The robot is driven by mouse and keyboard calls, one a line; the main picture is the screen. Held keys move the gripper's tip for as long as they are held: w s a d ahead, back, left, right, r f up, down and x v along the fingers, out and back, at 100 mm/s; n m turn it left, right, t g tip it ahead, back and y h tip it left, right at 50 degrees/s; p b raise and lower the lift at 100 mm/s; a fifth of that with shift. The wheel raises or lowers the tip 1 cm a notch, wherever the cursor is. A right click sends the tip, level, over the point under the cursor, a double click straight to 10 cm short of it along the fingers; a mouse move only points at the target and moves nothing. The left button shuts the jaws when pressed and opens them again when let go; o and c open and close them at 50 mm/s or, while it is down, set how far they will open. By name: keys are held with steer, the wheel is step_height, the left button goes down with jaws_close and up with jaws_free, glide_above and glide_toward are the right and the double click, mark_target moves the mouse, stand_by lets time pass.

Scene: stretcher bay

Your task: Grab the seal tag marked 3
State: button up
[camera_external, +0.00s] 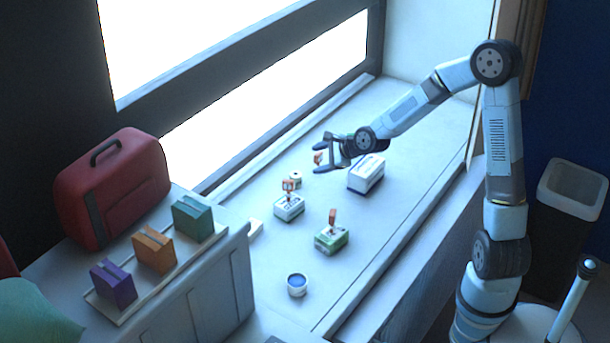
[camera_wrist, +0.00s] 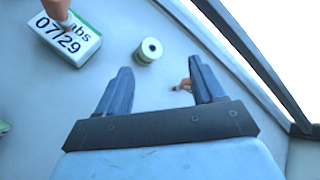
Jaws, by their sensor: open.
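Three small orange seal tags show; I cannot read a number on any of them. One tag (camera_external: 318,158) is by my gripper (camera_external: 321,155); in the wrist view this tag (camera_wrist: 183,85) is low on the bench, beside the inner side of the right finger. My gripper (camera_wrist: 160,66) is open, with nothing held between its fingers. A second tag (camera_external: 289,185) stands on a white box (camera_external: 289,208), also at the top left of the wrist view (camera_wrist: 70,42). The third tag (camera_external: 332,217) stands on a green and white box (camera_external: 332,238).
A white roll (camera_external: 295,179) is near the white box. A larger blue and white box (camera_external: 366,173) lies below my wrist. A round blue-topped tub (camera_external: 297,285) is in front. Coloured blocks and a red case (camera_external: 110,188) are left. The bench's right side is clear.

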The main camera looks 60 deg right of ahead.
mark_target(321, 157)
steer(key=shift+w+d+f+m+t+h, duration=0.25)
steer(key=shift+w+d+f+m+t, duration=0.45)
steer(key=shift+d+m, duration=0.9)
steer(key=shift+w+d+f+m+t+h, duration=0.3)
steer(key=shift+w+d+f+m, duration=0.6)
steer(key=shift+d+m, duration=0.75)
steer(key=shift+w+d+f+m+t+h, duration=0.15)
steer(key=shift+w+d+f+m+t, duration=0.7)
steer(key=shift+m, duration=1.2)
steer(key=shift+d+f+g, duration=0.15)
steer(key=shift+f+g, duration=0.05)
steer(key=shift+f, duration=0.35)
steer(key=shift+d+f+g, duration=0.15)
steer(key=shift+f, duration=0.35)
steer(key=shift+x, duration=1.2)
steer(key=shift+w+f, duration=0.25)
steer(key=shift+w, duration=0.1)
steer(key=c, duration=1)
steer(key=shift+r, duration=0.15)
